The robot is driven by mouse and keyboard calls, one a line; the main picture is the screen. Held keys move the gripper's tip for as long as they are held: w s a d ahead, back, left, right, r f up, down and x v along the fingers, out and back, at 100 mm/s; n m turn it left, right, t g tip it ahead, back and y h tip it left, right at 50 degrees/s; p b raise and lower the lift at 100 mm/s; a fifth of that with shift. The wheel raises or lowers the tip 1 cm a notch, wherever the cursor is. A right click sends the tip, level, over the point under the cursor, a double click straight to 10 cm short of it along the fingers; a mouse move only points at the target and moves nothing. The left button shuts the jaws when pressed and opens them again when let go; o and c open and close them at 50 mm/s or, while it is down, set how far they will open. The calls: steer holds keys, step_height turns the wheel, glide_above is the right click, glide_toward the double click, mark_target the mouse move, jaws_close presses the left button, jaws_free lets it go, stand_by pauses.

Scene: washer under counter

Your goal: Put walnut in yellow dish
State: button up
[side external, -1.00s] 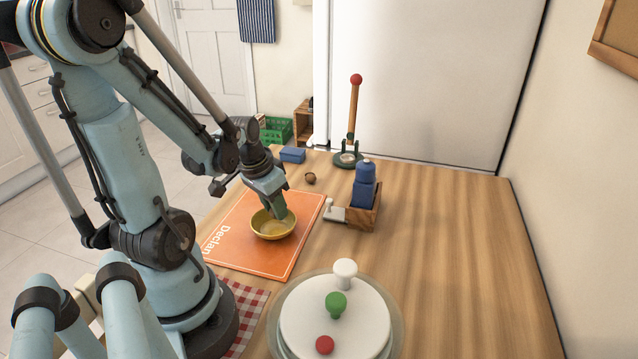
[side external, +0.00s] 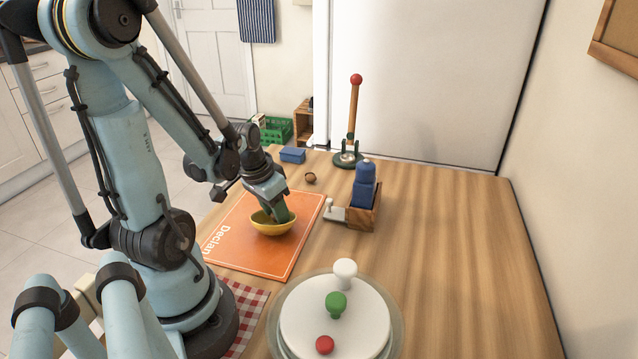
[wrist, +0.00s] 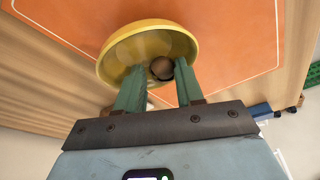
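The yellow dish (side external: 268,229) sits on the orange mat. My gripper (side external: 284,217) points down with its fingertips inside the dish, at its right part. In the wrist view the dish (wrist: 118,62) lies beyond the fingertips. There, a brown round thing (wrist: 162,68), which looks like a walnut, shows between the fingertips of my gripper (wrist: 161,72). The fingers are apart; I cannot tell whether they press on it or it lies free in the dish. A second brown round nut-like thing (side external: 310,178) rests on the table beyond the mat.
The orange mat (side external: 283,262) has white lettering. Right of it stand a wooden box (side external: 372,211) with a blue bottle and a small white object (side external: 335,212). A red-topped stand (side external: 349,150) and blue block (side external: 292,155) are farther back. A round white board with knobs (side external: 300,318) is near; the right table is clear.

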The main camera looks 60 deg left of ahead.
steer(key=shift+r, duration=0.1)
steer(key=shift+v, duration=1.2)
steer(key=shift+a+v, duration=0.35)
steer(key=shift+v, duration=4.85)
steer(key=w+d+m+t, duration=0.1)
steer(key=w+d+t, duration=0.1)
steer(key=w+d, duration=0.3)
steer(key=w+d+m+t, duration=0.2)
steer(key=w+d, duration=0.3)
steer(key=d, duration=0.6)
steer(key=shift+d+f+h, duration=0.3)
steer(key=shift+f+h, duration=0.1)
steer(key=shift+f, duration=0.05)
steer(key=shift+o, duration=0.3)
